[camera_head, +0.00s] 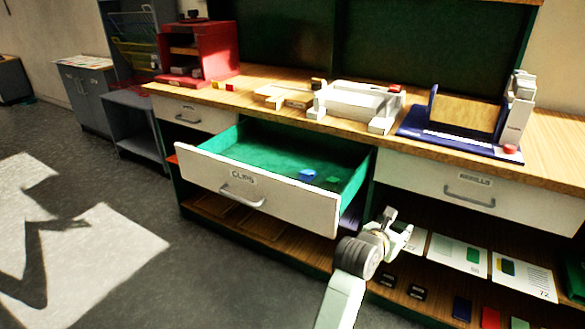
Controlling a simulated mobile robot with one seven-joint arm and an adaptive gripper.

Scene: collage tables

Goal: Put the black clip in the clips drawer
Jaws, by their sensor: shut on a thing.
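The clips drawer (270,203) is pulled open, with a white front labelled CLIPS and a green inside. A blue item (307,175) and a green item (333,180) lie in it. My gripper (404,229) is to the right of the drawer front, in front of the lower shelf. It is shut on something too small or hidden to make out. Two small black items, one of them a dark piece (390,280) and the other a similar piece (417,292), lie on the lower shelf below my gripper; I cannot tell whether they are clips.
A closed drawer (517,207) is at the right. The wooden worktop (560,140) holds a blue-based device (460,143), a white device (362,103) and a red cabinet (210,52). Cards (460,252) and coloured blocks lie on the lower shelf. Floor at left is clear.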

